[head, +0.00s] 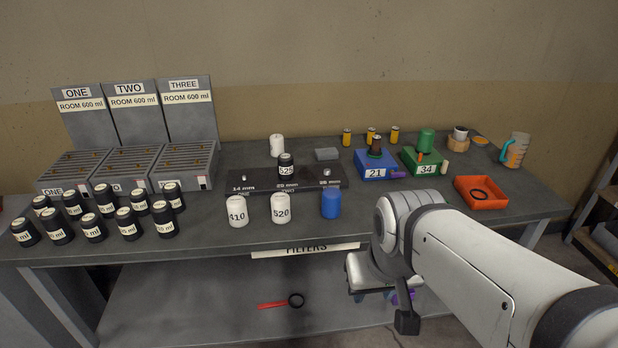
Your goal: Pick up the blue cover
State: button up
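The blue cover (331,203) appears to be the plain blue cylinder standing upright near the front edge of the table, right of the white canister marked 520 (281,208). My arm comes in from the lower right, and my gripper (383,293) is in front of the table's front edge, below and right of the blue cover and apart from it. Its fingers are mostly hidden behind the wrist, so I cannot tell if it is open or shut.
A white canister marked 410 (237,211) stands left of 520. A dark rack (240,181) holds a black canister (286,166). Several black canisters stand at left. A blue box (371,172), a green box (413,167) and an orange tray (497,204) are at right. A lower shelf (215,315) lies beneath.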

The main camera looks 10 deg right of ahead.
aim_at(331, 196)
jog(key=z, duration=0.05)
jog(key=i, duration=1)
jog(key=u, duration=0.05)
